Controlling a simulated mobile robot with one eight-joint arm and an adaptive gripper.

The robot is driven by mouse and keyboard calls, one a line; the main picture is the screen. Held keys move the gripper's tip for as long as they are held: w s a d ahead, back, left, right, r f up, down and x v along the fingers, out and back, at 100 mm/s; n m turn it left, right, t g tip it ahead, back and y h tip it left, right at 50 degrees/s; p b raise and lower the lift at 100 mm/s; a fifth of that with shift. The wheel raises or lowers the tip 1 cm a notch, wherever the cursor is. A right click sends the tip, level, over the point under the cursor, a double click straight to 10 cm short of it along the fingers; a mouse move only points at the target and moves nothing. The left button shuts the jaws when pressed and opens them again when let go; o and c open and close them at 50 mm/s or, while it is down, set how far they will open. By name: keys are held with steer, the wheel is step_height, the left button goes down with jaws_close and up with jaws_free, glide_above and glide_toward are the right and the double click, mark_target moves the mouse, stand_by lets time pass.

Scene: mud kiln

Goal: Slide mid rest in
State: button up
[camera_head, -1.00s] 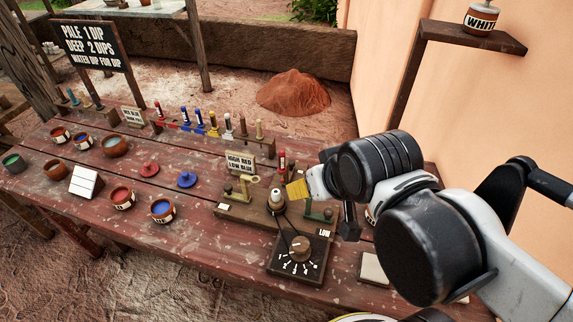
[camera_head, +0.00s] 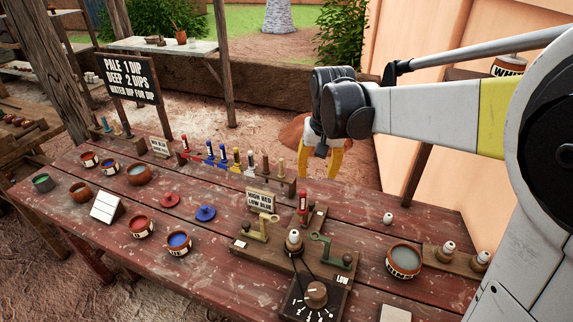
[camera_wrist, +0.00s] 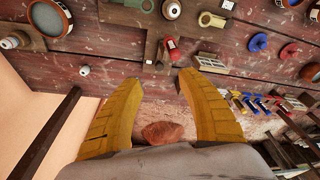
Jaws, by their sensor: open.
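A wooden cross-shaped stand (camera_head: 290,258) on the bench carries a white-and-brown bead-like piece (camera_head: 294,240) at its middle. Around it are an olive rest with a ring end (camera_head: 264,227) on the left, a green rest with a ring end (camera_head: 322,248) on the right, and an upright red-topped piece (camera_head: 303,208) at the back. I cannot read which one is the mid rest. My gripper (camera_head: 318,172) is open and empty, in the air beyond the stand. In the wrist view my gripper (camera_wrist: 160,80) has its yellow fingers apart, with the red piece (camera_wrist: 170,47) past their tips.
A dial box (camera_head: 316,297) stands in front of the stand. Coloured tools (camera_head: 236,160) stand in a rack at the back. A bowl (camera_head: 404,261) and small knobs are at right. Pots (camera_head: 142,226) fill the left.

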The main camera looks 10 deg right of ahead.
steer(key=m+g, duration=0.1)
steer(key=g, duration=0.1)
glide_above(311, 203)
step_height(311, 203, down, 9)
step_height(311, 203, down, 11)
steer(key=b, duration=0.4)
steer(key=shift+c, duration=0.4)
jaws_close()
